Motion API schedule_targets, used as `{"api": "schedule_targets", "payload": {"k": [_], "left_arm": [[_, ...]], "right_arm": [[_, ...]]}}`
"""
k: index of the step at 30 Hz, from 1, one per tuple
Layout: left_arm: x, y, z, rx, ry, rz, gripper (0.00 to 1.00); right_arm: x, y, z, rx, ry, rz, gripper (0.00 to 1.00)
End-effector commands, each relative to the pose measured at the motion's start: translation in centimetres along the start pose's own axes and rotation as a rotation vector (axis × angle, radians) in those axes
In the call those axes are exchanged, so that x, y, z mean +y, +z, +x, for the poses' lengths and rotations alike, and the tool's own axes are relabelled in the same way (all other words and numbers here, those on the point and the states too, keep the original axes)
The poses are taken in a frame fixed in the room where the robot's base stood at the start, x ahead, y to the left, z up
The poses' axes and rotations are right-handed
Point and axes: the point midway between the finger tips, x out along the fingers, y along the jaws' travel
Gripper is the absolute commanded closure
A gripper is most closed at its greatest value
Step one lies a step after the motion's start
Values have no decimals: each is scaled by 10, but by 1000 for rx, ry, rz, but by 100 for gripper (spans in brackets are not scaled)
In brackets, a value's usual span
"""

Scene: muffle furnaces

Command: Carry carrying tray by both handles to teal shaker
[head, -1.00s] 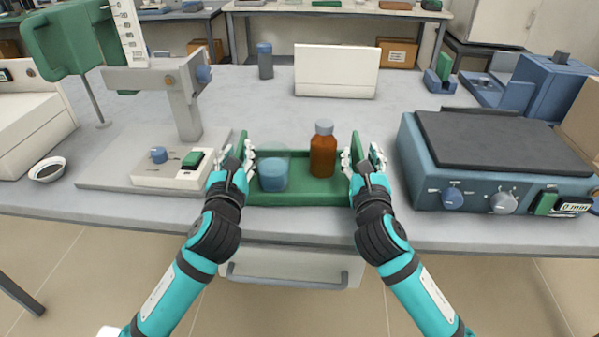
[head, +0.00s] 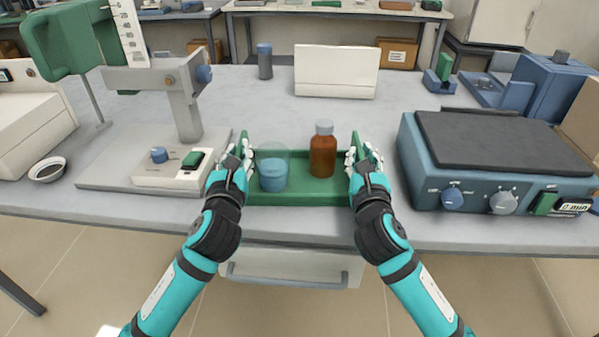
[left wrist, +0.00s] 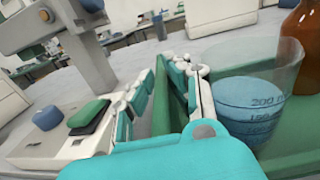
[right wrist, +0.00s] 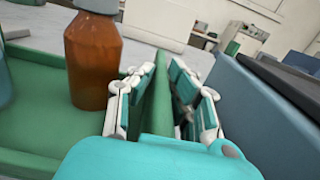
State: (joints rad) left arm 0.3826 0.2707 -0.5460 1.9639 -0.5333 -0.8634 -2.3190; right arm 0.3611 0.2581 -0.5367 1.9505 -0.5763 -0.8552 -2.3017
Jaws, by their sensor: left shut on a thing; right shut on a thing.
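The green carrying tray (head: 300,198) is at the bench's front edge; it appears to rest on the bench. In it stand a beaker of blue liquid (head: 273,175) on the left and a brown bottle (head: 323,155) on the right, both upright. My left gripper (head: 240,158) is shut on the left handle, which shows between its fingers in the left wrist view (left wrist: 163,100). My right gripper (head: 363,160) is shut on the right handle, also seen in the right wrist view (right wrist: 155,108). The teal shaker (head: 430,182), with a dark flat top, stands right of the tray.
A stand with a pale base (head: 130,178) is close on the left, with a small dish (head: 48,170) beyond it. Behind the tray are a grey-blue cylinder (head: 264,62) and a white panel (head: 336,72). The bench between them and the tray is clear.

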Motion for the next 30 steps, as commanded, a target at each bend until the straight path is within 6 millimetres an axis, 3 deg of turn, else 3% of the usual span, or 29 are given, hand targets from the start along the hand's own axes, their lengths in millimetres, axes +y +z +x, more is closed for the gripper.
{"api": "schedule_targets", "payload": {"k": [8, 21, 30], "left_arm": [[0, 7, 0, -3, 0, 2, 100], [0, 48, 0, -3, 0, 2, 100], [0, 51, 0, -2, 0, 2, 100]], "right_arm": [[0, 8, 0, -4, 1, 1, 100], [0, 49, 0, -5, 1, 1, 100], [0, 52, 0, -5, 1, 1, 100]]}}
